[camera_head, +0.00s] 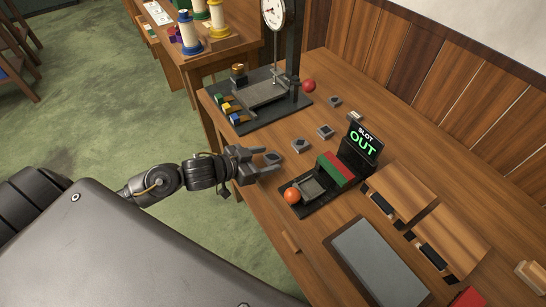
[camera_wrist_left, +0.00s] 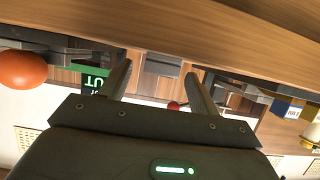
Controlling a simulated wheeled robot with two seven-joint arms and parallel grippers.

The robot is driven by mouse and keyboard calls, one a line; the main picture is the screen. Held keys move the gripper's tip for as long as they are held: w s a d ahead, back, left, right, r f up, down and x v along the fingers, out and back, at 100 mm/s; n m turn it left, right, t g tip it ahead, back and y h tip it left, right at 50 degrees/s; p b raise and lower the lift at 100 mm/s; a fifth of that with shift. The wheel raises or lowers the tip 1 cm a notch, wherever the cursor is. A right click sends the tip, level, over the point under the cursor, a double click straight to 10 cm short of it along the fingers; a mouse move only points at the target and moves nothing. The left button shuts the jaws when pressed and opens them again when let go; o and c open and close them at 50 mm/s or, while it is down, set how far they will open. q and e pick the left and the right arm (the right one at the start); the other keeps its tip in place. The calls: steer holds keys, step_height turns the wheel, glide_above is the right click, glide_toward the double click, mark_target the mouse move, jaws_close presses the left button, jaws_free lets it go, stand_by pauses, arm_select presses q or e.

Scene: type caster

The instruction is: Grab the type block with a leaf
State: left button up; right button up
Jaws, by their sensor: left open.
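Several small grey type blocks lie on the wooden table in the head view: one (camera_head: 273,157) at my left gripper, others near it (camera_head: 300,145), (camera_head: 325,131) and farther back (camera_head: 334,100), (camera_head: 355,116). Their top marks are too small to read, so I cannot tell which has a leaf. My left gripper (camera_head: 268,161) is open at the table's near edge, its fingers on either side of the nearest block. In the left wrist view, a grey block (camera_wrist_left: 163,66) shows between the spread fingers (camera_wrist_left: 160,85); contact is not visible. My right gripper is not in view.
A dark press base (camera_head: 262,108) with a dial gauge (camera_head: 275,14) stands behind. A grey slab (camera_head: 378,264) lies at the front right.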

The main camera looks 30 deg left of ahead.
arm_select(q)
steer(key=shift+w+d+f, duration=0.15)
steer(key=shift+w+d, duration=0.1)
steer(key=shift+w, duration=0.15)
steer(key=c, duration=1.2)
steer(key=shift+r, duration=0.6)
steer(key=a+r, duration=0.8)
steer(key=a, duration=0.1)
steer(key=a+r, duration=0.3)
steer(key=a, duration=0.2)
steer(key=shift+w+r, duration=0.1)
steer(key=shift+r, duration=0.3)
